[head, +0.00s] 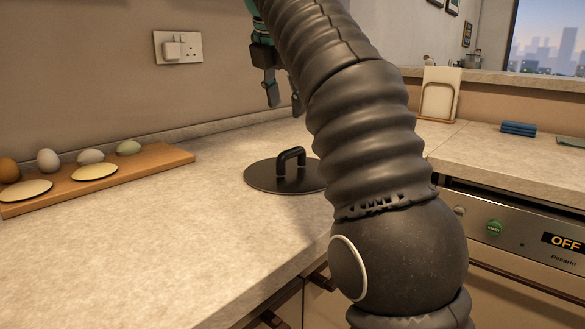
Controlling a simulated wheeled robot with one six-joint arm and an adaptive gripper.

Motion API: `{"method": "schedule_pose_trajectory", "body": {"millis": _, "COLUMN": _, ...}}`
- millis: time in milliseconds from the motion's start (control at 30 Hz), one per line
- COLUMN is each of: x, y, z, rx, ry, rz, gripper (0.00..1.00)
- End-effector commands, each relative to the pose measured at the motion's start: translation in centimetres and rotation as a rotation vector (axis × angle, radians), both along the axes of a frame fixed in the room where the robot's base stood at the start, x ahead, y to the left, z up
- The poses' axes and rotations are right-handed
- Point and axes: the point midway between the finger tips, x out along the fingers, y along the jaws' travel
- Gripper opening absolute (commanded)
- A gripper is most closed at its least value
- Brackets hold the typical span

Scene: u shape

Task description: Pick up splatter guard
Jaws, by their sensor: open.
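The splatter guard (263,177) looks like a flat dark disc with a black arched handle (291,158) standing on top. It lies flat on the stone-look worktop (190,240), near the middle of the head view. My arm hides its right edge. My gripper (284,98) is above the disc, with its fingers pointing down and apart. It is open and appears empty, clear of the handle. My arm covers part of the gripper's right side.
A wooden board (145,167) with several eggs and two pale discs lies at the left by the wall. A cream holder (440,94) and a blue stack (518,129) stand on the right worktop. An appliance (520,235) is below. The front-left worktop is clear.

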Motion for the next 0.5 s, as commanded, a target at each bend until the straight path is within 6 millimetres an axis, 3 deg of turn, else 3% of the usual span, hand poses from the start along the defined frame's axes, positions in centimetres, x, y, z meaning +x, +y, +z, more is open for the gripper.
{"method": "schedule_pose_trajectory", "body": {"millis": 500, "x": 2.4, "y": -1.0, "z": -6.0, "rx": 0.002, "ry": 0.001, "rz": -0.006, "gripper": 0.50}}
